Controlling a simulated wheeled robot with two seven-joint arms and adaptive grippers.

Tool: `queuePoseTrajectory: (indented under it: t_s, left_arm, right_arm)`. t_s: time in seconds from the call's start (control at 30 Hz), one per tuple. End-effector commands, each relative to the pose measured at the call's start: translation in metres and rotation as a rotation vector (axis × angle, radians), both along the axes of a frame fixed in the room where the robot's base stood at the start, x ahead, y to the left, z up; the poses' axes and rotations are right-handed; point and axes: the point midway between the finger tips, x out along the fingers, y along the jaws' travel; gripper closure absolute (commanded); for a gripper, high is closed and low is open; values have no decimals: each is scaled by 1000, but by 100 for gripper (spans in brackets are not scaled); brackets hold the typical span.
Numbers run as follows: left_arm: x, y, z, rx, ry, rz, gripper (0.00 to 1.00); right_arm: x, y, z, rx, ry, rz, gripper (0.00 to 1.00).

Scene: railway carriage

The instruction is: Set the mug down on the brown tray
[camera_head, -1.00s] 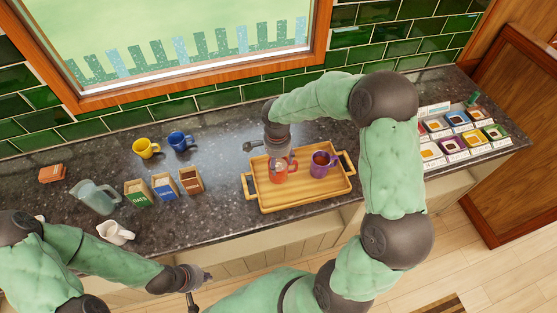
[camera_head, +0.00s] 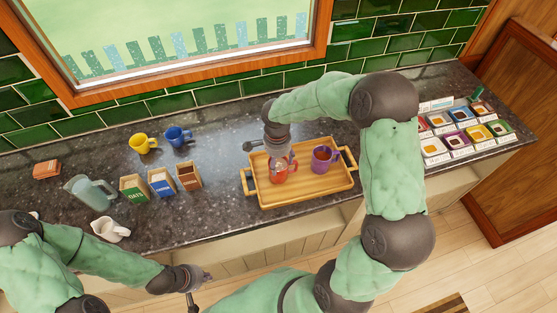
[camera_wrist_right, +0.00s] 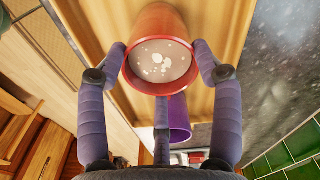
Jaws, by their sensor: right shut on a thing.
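The red-orange mug (camera_head: 279,175) is held over the left part of the brown tray (camera_head: 310,195), a wooden tray with two handles. In the right wrist view the mug (camera_wrist_right: 160,82) shows its open rim and a pale, speckled inside. My right gripper (camera_head: 281,158) is shut on it, with fingers on both sides of the mug in the wrist view (camera_wrist_right: 162,70). I cannot tell whether its base touches the tray. A purple mug (camera_head: 323,160) stands on the tray's right part. My left gripper (camera_head: 200,288) is empty with fingers apart, near the counter's front edge.
A yellow mug (camera_head: 142,144) and a blue mug (camera_head: 177,137) stand at the back left. Several small cartons (camera_head: 161,182), a clear pitcher (camera_head: 90,193) and a white jug (camera_head: 111,229) stand left of the tray. Boxes of coloured packets (camera_head: 464,130) lie at the right.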

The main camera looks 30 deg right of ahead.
Motion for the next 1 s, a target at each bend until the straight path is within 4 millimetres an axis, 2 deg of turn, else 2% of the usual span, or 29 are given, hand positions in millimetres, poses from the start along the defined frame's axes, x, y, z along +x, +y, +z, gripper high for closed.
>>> queuePoseTrajectory:
  t_s: [0.23, 0.27, 0.33, 0.37, 0.77, 0.87, 1.0]
  left_arm:
    - [0, 0, -4, 0, 0, 0, 100]
    - [0, 0, -4, 0, 0, 0, 100]
    - [0, 0, -3, 0, 0, 0, 100]
    - [0, 0, -3, 0, 0, 0, 100]
    - [0, 0, -3, 0, 0, 0, 100]
    - [0, 0, -3, 0, 0, 0, 100]
    - [0, 0, -3, 0, 0, 0, 100]
  right_arm:
    - [1, 0, -3, -1, -2, -1, 93]
    - [1, 0, -3, -1, -2, -1, 31]
    - [1, 0, -2, -1, -2, -1, 12]
    - [1, 0, -2, -1, -2, 0, 6]
    - [0, 0, -2, 0, 1, 0, 6]
    - [1, 0, 6, 0, -2, 0, 6]
    - [2, 1, 29, -1, -5, 0, 6]
